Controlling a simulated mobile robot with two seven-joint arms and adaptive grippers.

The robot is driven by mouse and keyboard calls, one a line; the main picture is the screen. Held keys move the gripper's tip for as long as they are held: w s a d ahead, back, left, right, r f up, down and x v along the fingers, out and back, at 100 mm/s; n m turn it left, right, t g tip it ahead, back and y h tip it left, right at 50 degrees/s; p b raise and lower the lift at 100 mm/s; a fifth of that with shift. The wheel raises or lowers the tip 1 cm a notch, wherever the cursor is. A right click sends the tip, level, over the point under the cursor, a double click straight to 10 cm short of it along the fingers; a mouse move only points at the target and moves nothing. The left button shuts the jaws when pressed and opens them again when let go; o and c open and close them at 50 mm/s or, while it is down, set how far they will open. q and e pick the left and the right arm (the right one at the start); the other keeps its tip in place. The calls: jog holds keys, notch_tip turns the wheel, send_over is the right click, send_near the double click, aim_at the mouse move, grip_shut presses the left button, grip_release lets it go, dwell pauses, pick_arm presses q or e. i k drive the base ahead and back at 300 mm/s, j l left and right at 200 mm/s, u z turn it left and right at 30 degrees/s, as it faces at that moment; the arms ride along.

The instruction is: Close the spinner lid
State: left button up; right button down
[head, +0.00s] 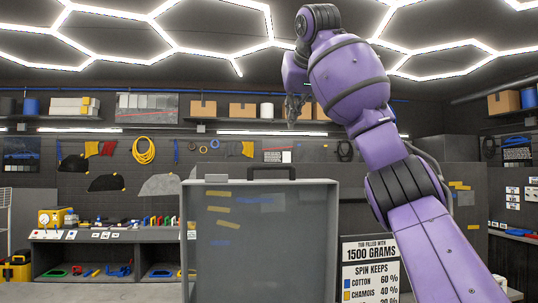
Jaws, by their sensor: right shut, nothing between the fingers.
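A large grey panel (262,245), which looks like the spinner lid, stands upright in the lower middle of the head view. It has a raised rim, a dark handle (272,172) on its top edge and several yellow and blue strips showing on its face. The tub is not clearly visible below it. My right gripper (295,108) is raised above the lid's top edge, apart from it, with its small dark fingers pointing down, shut and empty. My left gripper is not in view.
A sign (370,270) about the tub's fill stands right of the panel, partly behind my right arm. A workbench (95,236) with tools is at the left. Shelves with boxes (203,108) line the back wall. There is open air around the raised gripper.

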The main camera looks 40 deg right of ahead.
aim_at(333, 186)
jog(key=i+l, duration=0.65)
jog(key=i, duration=0.15)
